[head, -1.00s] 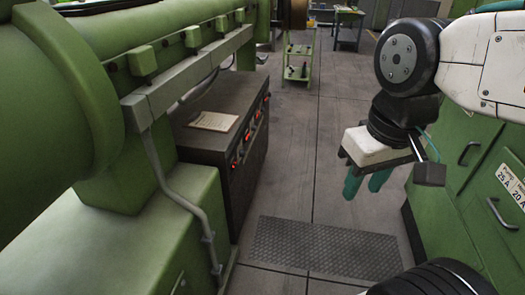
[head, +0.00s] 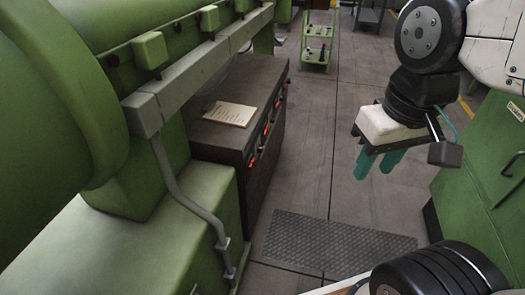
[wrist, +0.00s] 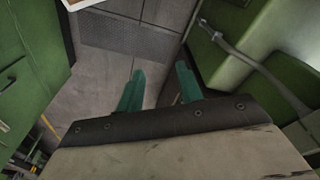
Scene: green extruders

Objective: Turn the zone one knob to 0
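The zone one knob cannot be made out. A dark control cabinet (head: 222,135) stands left of centre in the head view, with red-lit displays (head: 267,130) and small knobs along its right-facing front, seen at a steep angle. My gripper (head: 377,164) hangs to the right of the cabinet, above the floor and well apart from it. Its two teal fingers point down, with a gap between them. The gripper is empty.
A paper sheet (head: 230,113) lies on the cabinet top. A green extruder (head: 60,90) with a grey conduit (head: 182,195) fills the left. A metal floor plate (head: 330,243) lies before the cabinet. Green cabinets (head: 490,170) stand at right, and a green cart (head: 318,45) at the back. The aisle is clear.

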